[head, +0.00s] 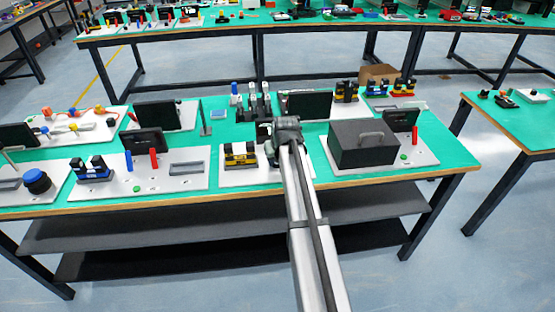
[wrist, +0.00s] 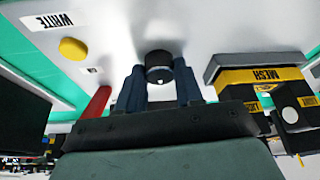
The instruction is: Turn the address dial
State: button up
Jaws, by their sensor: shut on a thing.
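The address dial (wrist: 158,66) is a small black round knob with a pale mark on its side, standing out from a white panel (wrist: 200,25) in the wrist view. My gripper (wrist: 160,84) has its two dark blue fingers closed on either side of the dial, with the knob's end showing past the fingertips. In the head view my gripper (head: 276,150) is over the middle white board (head: 258,183) on the front table. The dial is hidden behind my arm there.
By the dial are a yellow button (wrist: 73,48), a red post (wrist: 97,102), a "WHITE" label (wrist: 54,21) and a yellow-black block marked "MESH" (wrist: 262,77). In the head view a yellow-black block (head: 240,156) stands left of my gripper and a dark box (head: 362,152) right.

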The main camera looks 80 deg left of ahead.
jog(key=shift+m, duration=0.3)
jog(key=shift+c, duration=0.2)
jog(key=m+t, duration=0.1)
jog(key=m, duration=0.2)
jog(key=shift+s+t, duration=0.15)
jog(key=shift+t, duration=0.15)
jog(key=shift+m+t+h, duration=0.4)
jog(key=shift+m+t, duration=0.3)
jog(key=shift+m, duration=1.3)
jog(key=o, duration=1)
jog(key=shift+o, duration=0.2)
jog(key=v, duration=1.4)
jog(key=shift+s+f, duration=0.1)
